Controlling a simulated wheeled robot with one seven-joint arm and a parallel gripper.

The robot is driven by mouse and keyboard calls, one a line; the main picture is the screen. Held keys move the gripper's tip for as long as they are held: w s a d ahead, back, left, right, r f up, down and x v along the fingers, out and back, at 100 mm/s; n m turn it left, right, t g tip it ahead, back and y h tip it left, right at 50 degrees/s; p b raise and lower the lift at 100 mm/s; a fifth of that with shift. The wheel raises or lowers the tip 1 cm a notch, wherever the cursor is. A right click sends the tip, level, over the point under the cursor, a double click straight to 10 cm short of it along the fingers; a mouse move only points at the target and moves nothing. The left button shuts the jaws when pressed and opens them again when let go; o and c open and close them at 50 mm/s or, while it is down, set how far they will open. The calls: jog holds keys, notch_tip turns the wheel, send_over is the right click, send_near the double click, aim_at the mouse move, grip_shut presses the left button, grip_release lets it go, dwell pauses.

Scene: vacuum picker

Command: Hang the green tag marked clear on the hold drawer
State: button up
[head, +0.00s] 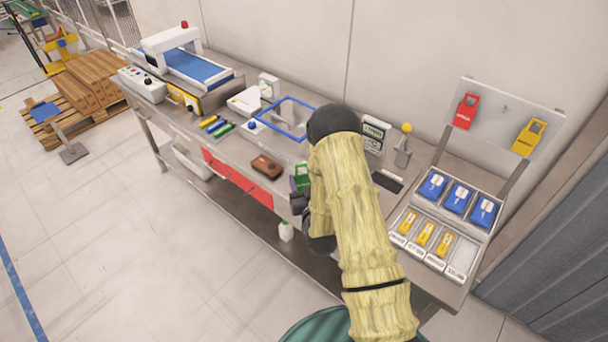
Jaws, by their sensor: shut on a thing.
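My gripper (298,193) is dark and partly hidden behind my yellow-sleeved arm. It is shut on the green tag (303,174), which shows in the head view just left of the arm, near the bench's front edge. The tag's lettering is too small to read. The red drawer front (238,178), likely the hold drawer, is under the bench top, to the left of my gripper. The tag is apart from the drawer in the picture. Whether the drawer has a hook or knob cannot be made out.
A brown box-like object (266,166) lies on the bench above the drawer's right end. A blue-rimmed tray (268,126) stands behind it. A red tag (466,111) and a yellow tag (529,137) hang on the grey board (500,117). A white bottle (286,231) stands below the bench top.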

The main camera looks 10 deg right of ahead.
notch_tip(320, 180, down, 20)
jog(key=s+b, duration=0.1)
jog(key=b, duration=0.9)
jog(key=shift+r, duration=0.15)
jog(key=shift+a, duration=0.1)
